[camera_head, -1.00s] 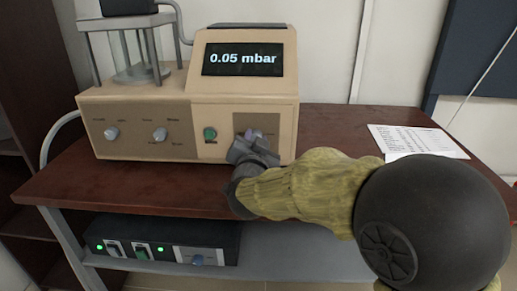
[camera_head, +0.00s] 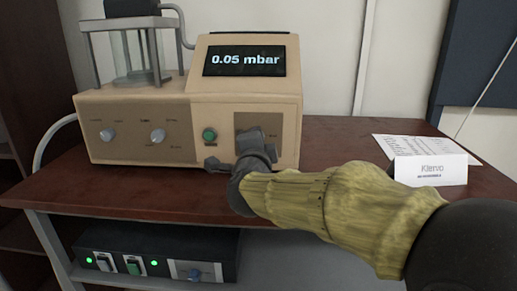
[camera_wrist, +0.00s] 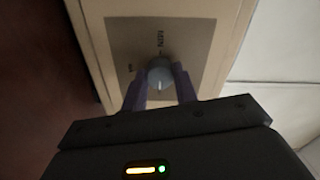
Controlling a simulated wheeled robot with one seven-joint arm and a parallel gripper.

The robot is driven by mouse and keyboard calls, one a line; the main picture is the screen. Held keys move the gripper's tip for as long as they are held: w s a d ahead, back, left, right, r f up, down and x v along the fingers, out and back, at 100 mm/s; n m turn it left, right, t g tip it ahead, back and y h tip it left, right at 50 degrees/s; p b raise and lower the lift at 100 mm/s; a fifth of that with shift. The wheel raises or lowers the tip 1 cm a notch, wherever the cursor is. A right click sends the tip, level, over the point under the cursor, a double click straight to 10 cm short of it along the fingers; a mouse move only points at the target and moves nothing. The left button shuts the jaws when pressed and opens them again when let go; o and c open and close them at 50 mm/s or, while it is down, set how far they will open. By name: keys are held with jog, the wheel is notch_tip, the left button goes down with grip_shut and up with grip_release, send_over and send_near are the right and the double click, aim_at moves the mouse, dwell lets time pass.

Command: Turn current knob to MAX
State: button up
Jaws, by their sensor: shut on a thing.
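The beige machine (camera_head: 245,112) stands on the table, its display (camera_head: 244,60) reading 0.05 mbar. In the wrist view, a grey round knob (camera_wrist: 159,73) sits on a brown panel (camera_wrist: 184,42) with a printed MIN mark beside it; the lettering appears sideways. My gripper (camera_wrist: 161,83) has its two purple fingers shut on this knob, one on each side. In the head view, my gripper (camera_head: 252,138) is at the machine's right-hand panel and hides the knob. Which way the knob points is not clear.
Two other knobs (camera_head: 158,135) are on the machine's left front, and a green button (camera_head: 209,135) is just left of my gripper. A dark power unit (camera_head: 158,252) sits on the lower shelf.

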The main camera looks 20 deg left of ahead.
jog(key=shift+f+m, duration=0.1)
jog(key=shift+m, duration=0.2)
jog(key=o, duration=1)
jog(key=shift+c, duration=0.2)
jog(key=shift+s, duration=0.1)
jog(key=p+v, duration=0.2)
jog(key=v, duration=1.5)
